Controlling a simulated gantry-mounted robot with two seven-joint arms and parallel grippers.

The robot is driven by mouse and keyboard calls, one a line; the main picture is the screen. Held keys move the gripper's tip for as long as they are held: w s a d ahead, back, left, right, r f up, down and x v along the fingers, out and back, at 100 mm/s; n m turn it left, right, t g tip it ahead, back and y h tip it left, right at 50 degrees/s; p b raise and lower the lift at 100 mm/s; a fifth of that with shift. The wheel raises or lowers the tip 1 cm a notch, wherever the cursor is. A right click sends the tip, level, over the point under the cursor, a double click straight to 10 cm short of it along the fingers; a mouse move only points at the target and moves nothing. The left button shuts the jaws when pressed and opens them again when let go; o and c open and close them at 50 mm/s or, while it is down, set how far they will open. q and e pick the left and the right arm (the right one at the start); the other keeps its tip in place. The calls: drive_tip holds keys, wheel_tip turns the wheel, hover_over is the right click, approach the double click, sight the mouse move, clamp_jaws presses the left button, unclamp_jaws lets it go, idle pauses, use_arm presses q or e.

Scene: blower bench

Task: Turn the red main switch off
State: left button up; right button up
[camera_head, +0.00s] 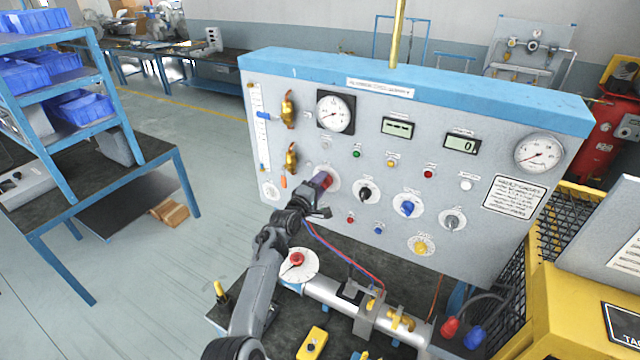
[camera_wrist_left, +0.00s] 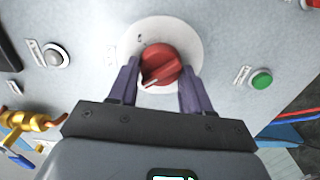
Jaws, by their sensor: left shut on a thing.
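The red main switch (camera_wrist_left: 160,65) is a round red knob with a pale pointer line on a white disc (camera_wrist_left: 188,32) on the panel. In the left wrist view its pointer line slants toward the lower left. My left gripper (camera_wrist_left: 155,84) has one finger on each side of the knob and is shut on it. In the head view my left gripper (camera_head: 316,195) is at the panel's left half and covers part of the red switch (camera_head: 323,180). My right gripper is not in view.
The grey panel (camera_head: 290,80) also carries a black knob (camera_head: 366,193), a blue knob (camera_head: 407,208), gauges and small coloured buttons. A pipe with a red-knobbed white dial (camera_head: 298,262) lies below. A yellow mesh guard (camera_head: 545,235) stands at right.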

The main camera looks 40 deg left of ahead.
use_arm(q)
drive_tip(key=shift+n, duration=0.4)
drive_tip(key=o, duration=1.1)
drive_tip(key=shift+c, duration=0.2)
drive_tip(key=shift+s, duration=0.1)
drive_tip(key=s+d+b, duration=0.1)
drive_tip(key=s, duration=0.9)
drive_tip(key=shift+s+d, duration=0.25)
drive_tip(key=shift+d, duration=0.1)
